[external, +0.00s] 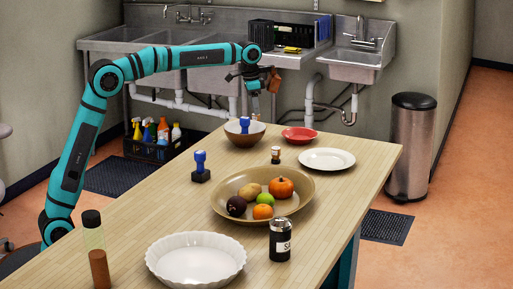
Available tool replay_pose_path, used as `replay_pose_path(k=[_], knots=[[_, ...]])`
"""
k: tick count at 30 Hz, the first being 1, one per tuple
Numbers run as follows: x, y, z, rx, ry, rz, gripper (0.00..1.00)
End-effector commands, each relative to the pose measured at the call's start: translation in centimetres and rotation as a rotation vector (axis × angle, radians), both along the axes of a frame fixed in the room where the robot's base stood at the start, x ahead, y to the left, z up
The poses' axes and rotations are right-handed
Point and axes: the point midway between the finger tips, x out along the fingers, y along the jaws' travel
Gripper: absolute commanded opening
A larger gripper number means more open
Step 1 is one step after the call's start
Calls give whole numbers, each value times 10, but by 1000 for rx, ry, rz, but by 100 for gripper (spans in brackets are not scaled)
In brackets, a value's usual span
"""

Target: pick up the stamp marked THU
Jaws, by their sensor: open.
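A stamp with a blue handle and dark base (201,166) stands upright on the wooden table (330,195), left of the large fruit bowl. A second blue-handled stamp (245,124) shows at the brown bowl (240,139); its lower part is hidden, and I cannot tell whether it is inside. A small dark item with a pale top (275,155), perhaps another stamp, stands right of that bowl. No marking is readable, so I cannot tell which is THU. My gripper (256,88) is open, pointing down above the far end of the table, above the brown bowl.
A large tan bowl (222,207) of fruit sits mid-table.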

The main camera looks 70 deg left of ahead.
Motion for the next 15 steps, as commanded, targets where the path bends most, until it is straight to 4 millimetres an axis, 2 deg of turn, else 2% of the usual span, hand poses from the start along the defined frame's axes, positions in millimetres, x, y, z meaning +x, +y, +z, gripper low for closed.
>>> replay_pose_path(k=[8,15], knots=[[3,-3,-37,0,1,0,54],[4,-3,-41,1,-1,0,54]])
